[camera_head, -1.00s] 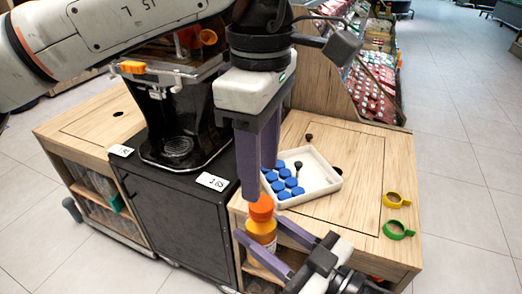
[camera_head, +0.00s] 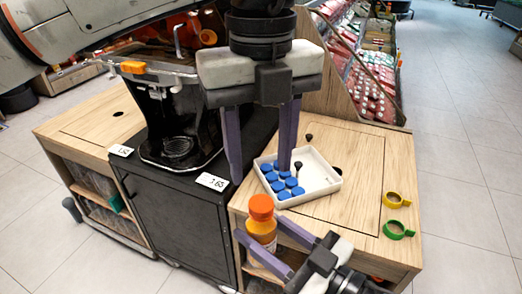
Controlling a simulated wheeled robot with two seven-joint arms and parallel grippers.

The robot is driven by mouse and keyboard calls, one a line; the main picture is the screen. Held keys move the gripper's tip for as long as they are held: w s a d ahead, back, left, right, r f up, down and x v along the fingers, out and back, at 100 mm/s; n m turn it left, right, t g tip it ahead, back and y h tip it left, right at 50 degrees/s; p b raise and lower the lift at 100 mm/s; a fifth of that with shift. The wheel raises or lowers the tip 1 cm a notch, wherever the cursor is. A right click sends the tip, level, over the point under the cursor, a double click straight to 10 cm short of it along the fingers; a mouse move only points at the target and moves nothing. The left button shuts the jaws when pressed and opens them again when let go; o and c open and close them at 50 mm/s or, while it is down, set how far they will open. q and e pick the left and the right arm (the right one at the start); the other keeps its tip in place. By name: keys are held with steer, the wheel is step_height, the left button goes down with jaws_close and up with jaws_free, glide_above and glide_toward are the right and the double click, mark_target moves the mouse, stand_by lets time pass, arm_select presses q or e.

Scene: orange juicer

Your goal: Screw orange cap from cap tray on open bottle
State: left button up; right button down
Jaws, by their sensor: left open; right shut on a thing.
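An orange bottle (camera_head: 262,233) with a pale label stands upright between the fingers of my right gripper (camera_head: 259,228), which is shut on it. An orange cap (camera_head: 261,203) sits on top of the bottle and looks level. My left gripper (camera_head: 262,174) is open and empty, fingers pointing down, above and behind the cap and apart from it. The white cap tray (camera_head: 322,180) lies on the wooden counter behind and to the right of the bottle. It holds several blue caps (camera_head: 283,185); I see no orange cap in it. Part of the tray is behind my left gripper.
A yellow ring (camera_head: 396,200) and a green ring (camera_head: 398,230) lie near the counter's right edge. The juicer (camera_head: 175,115) stands at left on a black cabinet (camera_head: 180,215), with a price card (camera_head: 212,182).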

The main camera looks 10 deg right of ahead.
mark_target(261, 202)
arm_select(q)
steer(key=n, duration=0.4)
steer(key=shift+r, duration=0.15)
steer(key=n, duration=0.5)
steer(key=shift+r, duration=0.1)
steer(key=shift+f, duration=4)
